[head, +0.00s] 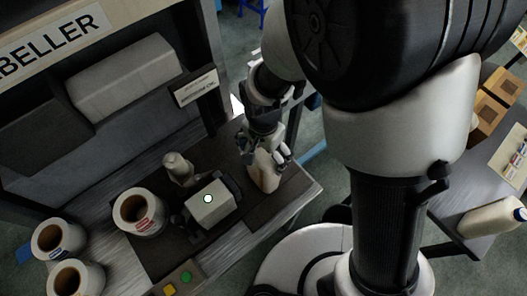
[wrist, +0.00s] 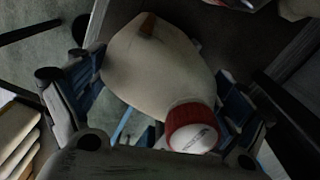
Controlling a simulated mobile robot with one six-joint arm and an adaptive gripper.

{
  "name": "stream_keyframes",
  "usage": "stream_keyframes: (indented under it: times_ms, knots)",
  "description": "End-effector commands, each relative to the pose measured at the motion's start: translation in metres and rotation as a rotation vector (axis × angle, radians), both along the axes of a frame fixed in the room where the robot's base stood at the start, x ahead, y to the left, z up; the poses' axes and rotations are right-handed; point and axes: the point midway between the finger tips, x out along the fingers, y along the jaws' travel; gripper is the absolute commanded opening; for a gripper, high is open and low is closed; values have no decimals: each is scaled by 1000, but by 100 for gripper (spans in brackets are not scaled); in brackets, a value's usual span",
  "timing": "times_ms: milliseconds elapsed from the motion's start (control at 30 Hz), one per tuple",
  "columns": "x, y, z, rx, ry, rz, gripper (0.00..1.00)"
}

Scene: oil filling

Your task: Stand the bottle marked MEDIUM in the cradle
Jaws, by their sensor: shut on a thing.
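My gripper (head: 266,158) is shut on a cream bottle (head: 267,175) above the right part of the labeller's bench. In the wrist view the bottle (wrist: 155,70) lies between the two fingers, its red and white cap (wrist: 193,128) near the palm. No size marking can be read on it. A grey block-shaped unit (head: 210,206) stands on the dark bench plate left of the bottle. I cannot clearly make out which part is the cradle, nor whether the bottle touches the bench.
Label rolls (head: 140,212) stand on the bench at left. A green button (head: 186,277) sits at the bench front. A small pale fixture (head: 178,168) stands behind the grey unit. Another cream bottle with a blue cap (head: 490,217) lies on a side table at right, near cardboard boxes (head: 487,113).

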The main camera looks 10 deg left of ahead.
Motion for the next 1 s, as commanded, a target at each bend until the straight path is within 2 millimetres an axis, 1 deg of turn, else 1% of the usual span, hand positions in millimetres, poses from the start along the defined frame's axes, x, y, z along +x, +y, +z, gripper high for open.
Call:
stream_keyframes:
  times_ms: [767, 800, 900, 1000]
  knots:
    - [1, 0, -3, 1, -2, 0, 48]
    - [1, 0, -3, 1, -2, 0, 94]
    - [1, 0, -3, 1, -2, 0, 100]
    - [0, 0, -3, 0, -1, 0, 100]
